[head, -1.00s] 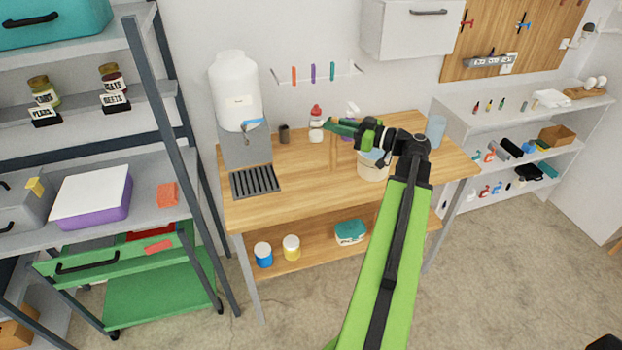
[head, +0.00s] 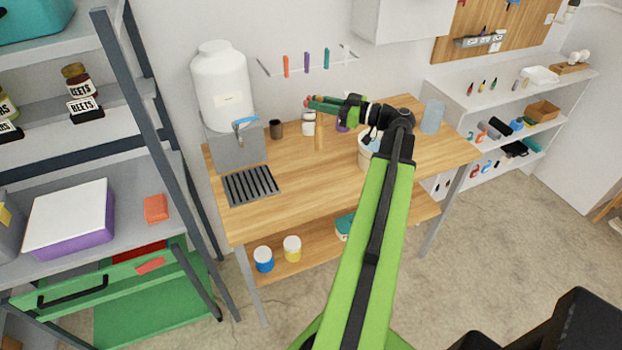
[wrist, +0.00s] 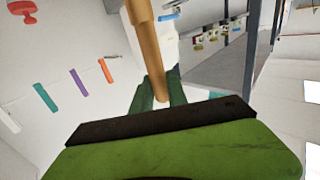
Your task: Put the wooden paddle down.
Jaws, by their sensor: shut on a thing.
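My gripper (head: 312,104) is stretched out above the wooden workbench (head: 290,182), its green fingers pointing left. In the wrist view my gripper (wrist: 158,95) is shut on the wooden paddle (wrist: 149,40), a light brown rod between the fingertips. In the head view the paddle (head: 319,134) shows as a short upright brown strip under the fingers, in front of the bench's back part. Whether its lower end touches the bench top cannot be told. The fingers hide its upper part.
A white jug (head: 222,90) on a grey stand with a drip grate (head: 250,186) is at the bench's left. A dark cup (head: 276,129) and a small jar (head: 308,126) stand at the back. A bucket (head: 365,154) is behind my arm. The front middle bench top is clear.

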